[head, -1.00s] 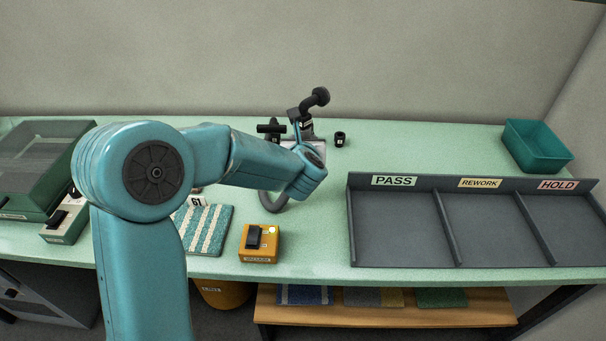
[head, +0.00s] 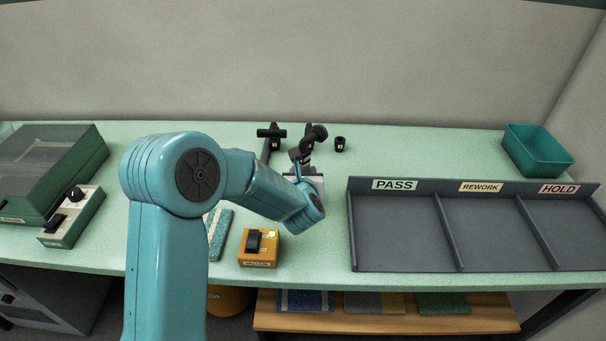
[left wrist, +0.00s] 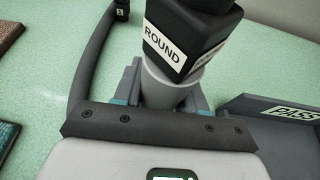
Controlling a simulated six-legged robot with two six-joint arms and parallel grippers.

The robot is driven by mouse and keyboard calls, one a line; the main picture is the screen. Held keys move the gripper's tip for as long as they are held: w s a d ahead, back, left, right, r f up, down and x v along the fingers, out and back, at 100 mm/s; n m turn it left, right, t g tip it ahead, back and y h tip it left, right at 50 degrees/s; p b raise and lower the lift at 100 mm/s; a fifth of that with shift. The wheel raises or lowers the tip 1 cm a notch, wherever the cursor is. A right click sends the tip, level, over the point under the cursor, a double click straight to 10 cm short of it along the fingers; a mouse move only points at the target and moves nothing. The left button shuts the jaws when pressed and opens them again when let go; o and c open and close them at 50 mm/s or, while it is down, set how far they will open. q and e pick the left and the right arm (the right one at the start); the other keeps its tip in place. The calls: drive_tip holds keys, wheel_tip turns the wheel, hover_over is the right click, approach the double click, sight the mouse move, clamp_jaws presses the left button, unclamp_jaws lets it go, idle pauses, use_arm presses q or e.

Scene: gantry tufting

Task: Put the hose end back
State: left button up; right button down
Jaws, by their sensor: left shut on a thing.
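My left gripper (head: 305,178) is shut on the grey hose end (left wrist: 168,88), above the bench towards the back. A black block labelled ROUND (left wrist: 185,42) sits on the hose end, and in the head view it shows with a round dark head (head: 316,133) on top. The dark hose (left wrist: 88,62) curves up at the left of the wrist view. My forearm hides part of the hose in the head view. My right gripper is not in view.
The orange vacuum switch box (head: 258,250) has a lit lamp. The PASS, REWORK, HOLD tray (head: 400,265) and a teal bin (head: 537,150) are on the right.

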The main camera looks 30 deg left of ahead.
use_arm(q)
drive_tip(key=shift+f, duration=0.1)
drive_tip(key=o, duration=1.1)
drive_tip(key=shift+w, duration=0.15)
